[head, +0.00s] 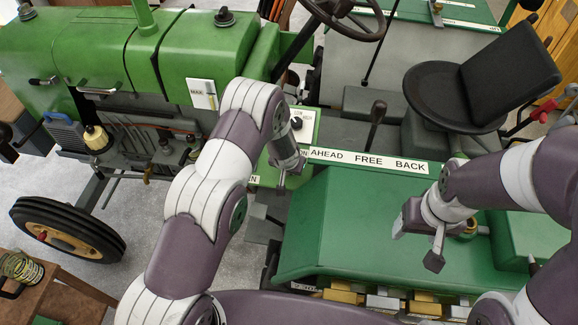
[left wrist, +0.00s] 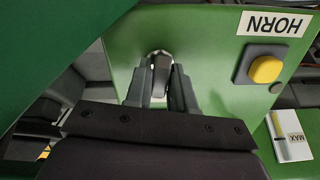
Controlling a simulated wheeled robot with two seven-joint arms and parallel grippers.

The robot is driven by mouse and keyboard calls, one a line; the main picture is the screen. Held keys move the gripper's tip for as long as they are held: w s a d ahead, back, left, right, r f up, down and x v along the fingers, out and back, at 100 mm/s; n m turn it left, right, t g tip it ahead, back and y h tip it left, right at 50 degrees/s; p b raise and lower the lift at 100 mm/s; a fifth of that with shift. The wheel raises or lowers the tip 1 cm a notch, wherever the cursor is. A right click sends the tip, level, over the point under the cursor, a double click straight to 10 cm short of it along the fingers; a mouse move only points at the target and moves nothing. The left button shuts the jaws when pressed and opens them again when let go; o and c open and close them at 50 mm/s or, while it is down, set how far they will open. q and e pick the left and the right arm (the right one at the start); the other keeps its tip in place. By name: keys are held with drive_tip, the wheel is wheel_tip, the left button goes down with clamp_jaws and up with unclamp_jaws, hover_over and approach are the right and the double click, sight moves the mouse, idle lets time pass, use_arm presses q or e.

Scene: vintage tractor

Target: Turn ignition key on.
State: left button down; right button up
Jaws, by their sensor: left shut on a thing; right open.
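The ignition key (left wrist: 160,74) shows in the left wrist view as a dark grip in a round silver seat on a green panel (left wrist: 215,70). My left gripper (left wrist: 160,90) is shut on the key, with one finger on each side of it. In the head view my left gripper (head: 281,184) is at the tractor's green control panel (head: 270,175), and my arm hides the key there. Whether the key is turned on cannot be told. My right gripper (head: 424,238) is open and empty above the green fender (head: 345,235).
A yellow horn button (left wrist: 266,69) sits beside the key on the panel. A lever (head: 376,115) stands behind the AHEAD FREE BACK label (head: 367,161). The steering wheel (head: 345,12) and black seat (head: 435,95) are farther back.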

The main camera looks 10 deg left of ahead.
use_arm(q)
drive_tip(key=c, duration=1.1)
unclamp_jaws()
drive_tip(key=v, duration=1.2)
drive_tip(key=shift+s+r, duration=0.15)
drive_tip(key=shift+r, duration=0.15)
